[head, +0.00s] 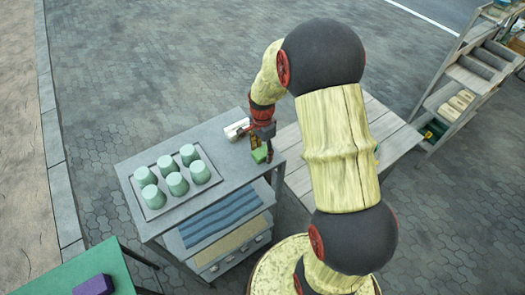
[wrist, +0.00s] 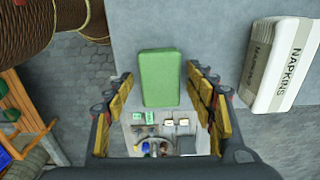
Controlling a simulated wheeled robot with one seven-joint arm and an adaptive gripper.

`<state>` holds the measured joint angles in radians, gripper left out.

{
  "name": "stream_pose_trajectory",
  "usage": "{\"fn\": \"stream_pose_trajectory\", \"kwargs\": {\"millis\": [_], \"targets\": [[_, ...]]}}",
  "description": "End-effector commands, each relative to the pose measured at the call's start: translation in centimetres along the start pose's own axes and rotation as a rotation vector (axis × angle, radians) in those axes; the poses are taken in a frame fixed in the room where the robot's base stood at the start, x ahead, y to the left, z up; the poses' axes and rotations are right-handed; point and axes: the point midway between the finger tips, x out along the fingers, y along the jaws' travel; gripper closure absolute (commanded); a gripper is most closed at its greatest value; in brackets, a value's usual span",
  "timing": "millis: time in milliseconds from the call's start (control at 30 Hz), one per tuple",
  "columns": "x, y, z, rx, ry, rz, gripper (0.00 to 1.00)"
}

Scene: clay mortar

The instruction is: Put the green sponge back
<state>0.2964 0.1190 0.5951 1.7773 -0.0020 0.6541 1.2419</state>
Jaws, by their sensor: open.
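The green sponge (head: 259,155) is at the right end of the grey cart top (head: 215,133), close to my gripper (head: 266,143). In the wrist view the sponge (wrist: 160,70) is a plain green block against a grey surface. It lies between and slightly beyond the fingers of my gripper (wrist: 160,88). The fingers are spread, with a gap on each side of the sponge. I cannot tell the height of the fingertips above the cart top.
A napkin box (wrist: 284,65) lies to the right in the wrist view. A tray (head: 150,213) of several pale green cups stands on the cart's left. A wooden table (head: 375,115) and a stepped shelf (head: 440,98) stand to the right. A green table (head: 55,280) is lower left.

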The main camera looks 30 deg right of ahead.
Motion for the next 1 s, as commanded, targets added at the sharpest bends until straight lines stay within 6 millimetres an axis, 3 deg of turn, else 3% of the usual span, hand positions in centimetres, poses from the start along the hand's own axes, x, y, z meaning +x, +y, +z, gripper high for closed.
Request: {"fn": "stream_pose_trajectory", "kwargs": {"millis": [500,767,867,1000], "targets": [[-9.6,-0.1,-0.1,0.000,0.002,-0.006,0.45],[-12.2,0.0,0.2,-0.017,0.003,-0.010,0.45],[-14.2,0.8,1.4,-0.103,0.014,-0.038,0.45],[-19.0,3.4,4.6,-0.361,0.055,-0.118,0.45]]}}
